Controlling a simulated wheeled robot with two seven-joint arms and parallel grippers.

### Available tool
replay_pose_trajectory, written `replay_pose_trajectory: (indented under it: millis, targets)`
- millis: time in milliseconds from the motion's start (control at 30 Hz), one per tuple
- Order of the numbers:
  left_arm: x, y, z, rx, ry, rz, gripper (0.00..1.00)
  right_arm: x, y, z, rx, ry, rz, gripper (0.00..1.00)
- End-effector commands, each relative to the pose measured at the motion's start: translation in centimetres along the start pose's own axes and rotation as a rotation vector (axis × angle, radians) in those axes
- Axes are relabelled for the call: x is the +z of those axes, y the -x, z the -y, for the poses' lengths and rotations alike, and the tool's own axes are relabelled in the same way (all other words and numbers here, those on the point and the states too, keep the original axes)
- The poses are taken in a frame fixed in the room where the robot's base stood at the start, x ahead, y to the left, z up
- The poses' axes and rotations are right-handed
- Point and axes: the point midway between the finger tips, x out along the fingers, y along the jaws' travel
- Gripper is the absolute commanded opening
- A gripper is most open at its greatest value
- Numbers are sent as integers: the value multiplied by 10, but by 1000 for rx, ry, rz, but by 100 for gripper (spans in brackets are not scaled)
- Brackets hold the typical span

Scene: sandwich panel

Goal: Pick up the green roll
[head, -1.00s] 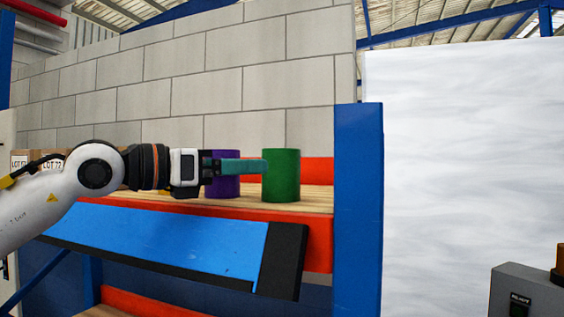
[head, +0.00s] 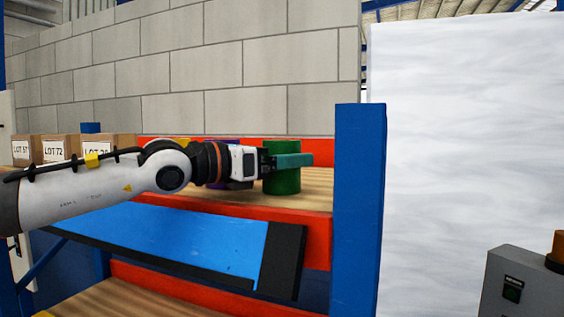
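The green roll (head: 283,183) stands upright on the wooden shelf board near the right blue post. The purple roll (head: 222,185) stands to its left, mostly hidden behind my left arm and gripper. My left gripper (head: 300,160) points right, and its teal fingers cross in front of the upper middle of the green roll, with their tips past the roll's right edge. I see the fingers edge-on, so I cannot tell whether they are open or touch the roll. My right gripper is not in view.
The blue post (head: 358,210) rises just right of the roll. The orange shelf beam (head: 318,240) and a tilted blue panel (head: 180,240) are in front and below. Boxes with LOT labels (head: 60,148) stand at the left. A grey control box (head: 515,285) is at lower right.

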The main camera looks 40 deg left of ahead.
Motion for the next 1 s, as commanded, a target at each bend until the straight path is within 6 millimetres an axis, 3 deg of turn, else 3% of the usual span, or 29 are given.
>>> replay_pose_trajectory:
  millis: [100, 400, 733, 1000]
  targets:
    - [0, 0, 0, 0, 0, -1, 84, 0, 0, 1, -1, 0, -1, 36]
    - [0, 0, 0, 0, 0, 0, 35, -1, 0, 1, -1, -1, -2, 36]
    - [-9, 0, 0, -1, -2, -2, 34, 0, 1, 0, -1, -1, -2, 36]
    - [-59, 0, 1, -2, -1, -3, 34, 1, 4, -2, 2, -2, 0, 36]
